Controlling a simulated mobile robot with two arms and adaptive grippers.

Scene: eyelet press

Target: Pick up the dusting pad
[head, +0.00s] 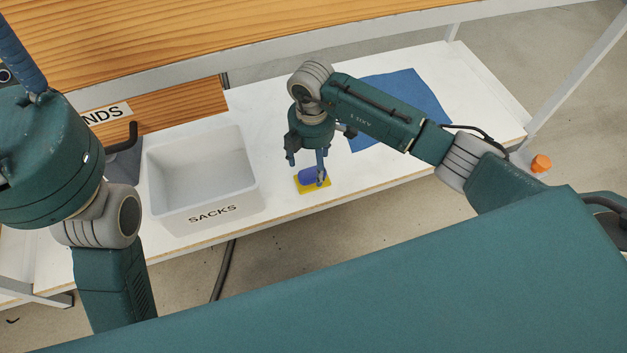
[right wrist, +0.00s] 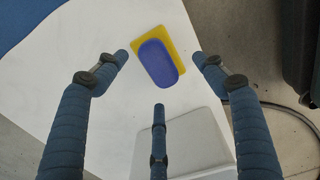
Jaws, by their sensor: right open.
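The dusting pad (head: 309,177) has a blue rounded top on a flat yellow base. It lies on the white lower shelf near its front edge, right of the bin marked SACKS. My right gripper (head: 306,162) is over it with fingers pointing down. In the right wrist view, the pad (right wrist: 158,62) shows whole between the spread, empty fingers of the right gripper (right wrist: 160,75). I cannot tell whether any finger touches it. At the far left, part of my left gripper (head: 22,55) shows a blue finger; its fingertips are out of frame.
The white SACKS bin (head: 161,205) stands left of the pad. A blue mat (head: 408,92) lies on the shelf behind my right arm. The wooden upper top (head: 200,30) overhangs the back. An orange object (head: 541,163) is at the far right. The shelf's front edge is close.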

